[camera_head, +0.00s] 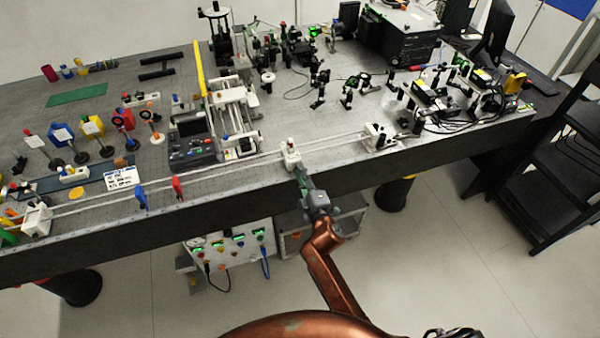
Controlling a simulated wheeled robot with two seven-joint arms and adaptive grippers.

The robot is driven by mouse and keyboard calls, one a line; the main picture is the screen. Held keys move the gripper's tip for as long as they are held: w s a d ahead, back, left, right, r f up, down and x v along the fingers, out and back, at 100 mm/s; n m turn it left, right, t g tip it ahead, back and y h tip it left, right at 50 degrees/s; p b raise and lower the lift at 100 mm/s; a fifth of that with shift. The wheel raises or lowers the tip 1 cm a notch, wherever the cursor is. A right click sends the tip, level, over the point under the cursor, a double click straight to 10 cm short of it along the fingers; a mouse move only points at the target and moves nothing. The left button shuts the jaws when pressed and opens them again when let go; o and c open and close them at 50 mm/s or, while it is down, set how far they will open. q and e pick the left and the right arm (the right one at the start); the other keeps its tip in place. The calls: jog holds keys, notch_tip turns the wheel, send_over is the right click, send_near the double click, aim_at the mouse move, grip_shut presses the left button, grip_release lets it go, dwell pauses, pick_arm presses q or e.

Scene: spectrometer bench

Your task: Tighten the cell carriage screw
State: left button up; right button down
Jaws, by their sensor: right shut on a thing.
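The cell carriage (291,154) is a small white block with a red spot on top. It sits on two thin pale rails along the front of the bench. My right gripper (299,174) reaches up from the front edge and is shut at the near face of the carriage. The carriage screw is hidden between or behind the fingers, so I cannot see its head or how far in it is. My left gripper is not in view.
White end blocks hold the rails at left (37,218) and right (380,136). A blue paddle (141,198) and a red paddle (178,188) stand by the front edge. A grey instrument (190,140) stands behind the rails. Optics crowd the right side.

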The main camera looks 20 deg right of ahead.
jog(key=c, duration=2)
grip_release()
jog(key=shift+o, duration=0.2)
jog(key=shift+s, duration=0.1)
jog(key=s, duration=1.1)
jog(key=shift+s+d, duration=0.2)
jog(key=shift+s, duration=0.2)
